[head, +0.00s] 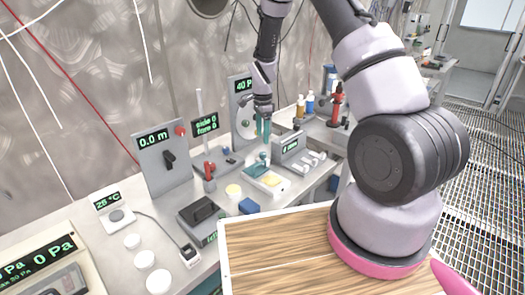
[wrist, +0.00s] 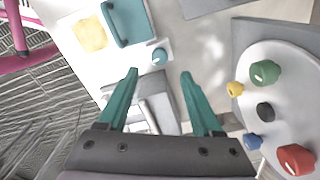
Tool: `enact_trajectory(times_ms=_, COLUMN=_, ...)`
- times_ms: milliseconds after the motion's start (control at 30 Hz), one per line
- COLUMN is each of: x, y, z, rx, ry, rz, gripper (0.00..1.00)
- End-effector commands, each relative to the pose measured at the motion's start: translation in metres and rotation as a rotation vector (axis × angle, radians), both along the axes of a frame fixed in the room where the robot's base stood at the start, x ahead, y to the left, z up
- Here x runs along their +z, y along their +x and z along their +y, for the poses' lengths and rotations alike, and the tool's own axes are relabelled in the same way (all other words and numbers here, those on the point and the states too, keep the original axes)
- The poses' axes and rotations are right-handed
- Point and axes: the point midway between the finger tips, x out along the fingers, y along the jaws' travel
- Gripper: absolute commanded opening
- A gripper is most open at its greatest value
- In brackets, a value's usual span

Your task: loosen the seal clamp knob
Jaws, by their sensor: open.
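My gripper (head: 263,135) has teal fingers and points down over the bench. In the wrist view its fingers (wrist: 160,76) stand apart with nothing between them. A small blue-teal knob (wrist: 160,56) lies just beyond the fingertips, at the corner of a white plate. That plate carries a teal clamp-like piece (wrist: 126,22) and a yellow pad (wrist: 90,34); the teal piece also shows in the head view (head: 257,169). To the right, a round grey panel (wrist: 285,95) bears green, yellow, black, blue and red knobs. No label shows which knob is the seal clamp's.
An upright panel reading 40 Pa (head: 242,90) stands behind my gripper. A grey display box (head: 291,147) stands close to its right. A red-handled stand (head: 209,171) and a lever panel (head: 168,160) stand left. Bottles (head: 309,103) stand farther right.

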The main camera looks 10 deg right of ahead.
Motion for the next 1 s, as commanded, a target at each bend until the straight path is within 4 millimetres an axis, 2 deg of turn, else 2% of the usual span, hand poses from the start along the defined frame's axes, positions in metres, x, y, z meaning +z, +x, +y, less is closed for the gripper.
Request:
enact_trajectory(times_ms=100, x=-0.025, y=-0.001, z=0.000, rx=-0.001, ry=0.000, rz=0.004, gripper=0.67)
enact_trajectory(times_ms=333, x=-0.062, y=0.000, z=-0.001, rx=0.000, ry=0.000, rz=0.002, gripper=0.67)
enact_trajectory(times_ms=500, x=-0.073, y=0.000, z=0.000, rx=0.000, ry=0.001, rz=0.000, gripper=0.67)
enact_trajectory(times_ms=800, x=-0.075, y=0.000, z=0.000, rx=0.000, ry=0.001, rz=-0.001, gripper=0.67)
enact_trajectory(times_ms=967, x=-0.075, y=0.000, z=0.000, rx=0.000, ry=0.001, rz=-0.001, gripper=0.06)
enact_trajectory(times_ms=1000, x=-0.075, y=0.000, z=0.000, rx=0.000, ry=0.001, rz=-0.001, gripper=0.00)
